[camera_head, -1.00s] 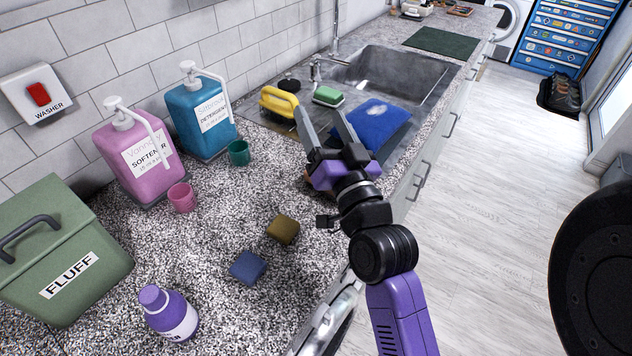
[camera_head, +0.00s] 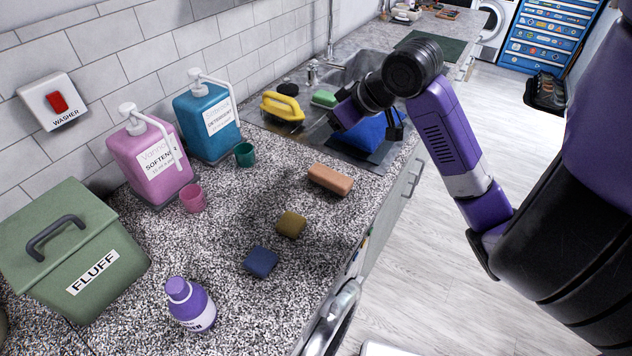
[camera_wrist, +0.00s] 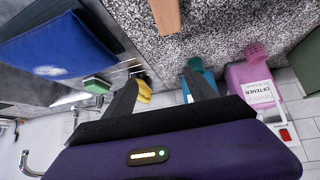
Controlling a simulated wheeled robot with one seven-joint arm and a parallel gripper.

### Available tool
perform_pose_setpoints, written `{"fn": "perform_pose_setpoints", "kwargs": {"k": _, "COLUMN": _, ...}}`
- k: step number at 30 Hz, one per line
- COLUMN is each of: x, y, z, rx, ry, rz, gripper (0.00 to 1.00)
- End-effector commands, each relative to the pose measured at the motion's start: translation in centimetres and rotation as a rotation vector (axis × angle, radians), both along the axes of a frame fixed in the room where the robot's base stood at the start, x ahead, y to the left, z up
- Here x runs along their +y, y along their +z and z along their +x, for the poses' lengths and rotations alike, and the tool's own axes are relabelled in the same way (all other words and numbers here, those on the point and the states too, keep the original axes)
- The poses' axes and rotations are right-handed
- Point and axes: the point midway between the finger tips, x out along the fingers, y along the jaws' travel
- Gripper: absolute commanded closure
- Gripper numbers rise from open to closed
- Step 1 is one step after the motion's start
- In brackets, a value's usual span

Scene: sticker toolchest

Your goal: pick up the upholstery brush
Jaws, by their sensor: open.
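A tan block-shaped brush (camera_head: 330,179), which looks like the upholstery brush, lies on the speckled counter (camera_head: 225,290) near its front edge; its bristles cannot be made out. Its wooden-looking end shows at the top of the wrist view (camera_wrist: 166,14). A yellow handled scrubber (camera_head: 283,106) sits farther back by the sink. My gripper (camera_wrist: 160,88) is open and empty, with its two dark fingers apart. In the head view it is above the counter and sink edge, behind the tan brush and apart from it; its fingertips are hidden there.
A blue cloth pad (camera_head: 362,130) and a green sponge (camera_head: 324,98) lie at the sink (camera_head: 352,68). An olive sponge (camera_head: 291,223) and a blue sponge (camera_head: 261,261) lie nearer. A pink cup (camera_head: 193,198), a green cup (camera_head: 244,154) and dispensers stand left.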

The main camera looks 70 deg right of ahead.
Motion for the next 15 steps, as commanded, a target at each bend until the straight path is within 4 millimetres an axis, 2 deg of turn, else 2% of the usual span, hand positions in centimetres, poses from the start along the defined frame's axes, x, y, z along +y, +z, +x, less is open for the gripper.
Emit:
{"fn": "perform_pose_setpoints", "kwargs": {"k": 1, "x": 1.3, "y": -1.6, "z": -0.9, "rx": 0.079, "ry": 0.026, "rz": 0.044, "gripper": 0.35}}
{"fn": "perform_pose_setpoints", "kwargs": {"k": 3, "x": 2.5, "y": -3.1, "z": -2.3, "rx": 0.161, "ry": 0.043, "rz": 0.096, "gripper": 0.35}}
{"fn": "perform_pose_setpoints", "kwargs": {"k": 7, "x": 3.6, "y": -4.2, "z": -4.3, "rx": 0.251, "ry": 0.053, "rz": 0.142, "gripper": 0.35}}
{"fn": "perform_pose_setpoints", "kwargs": {"k": 10, "x": 3.7, "y": -4.7, "z": -4.7, "rx": 0.277, "ry": 0.051, "rz": 0.153, "gripper": 0.35}}
{"fn": "perform_pose_setpoints", "kwargs": {"k": 15, "x": 3.6, "y": -6.3, "z": -4.2, "rx": 0.278, "ry": 0.051, "rz": 0.155, "gripper": 0.35}}
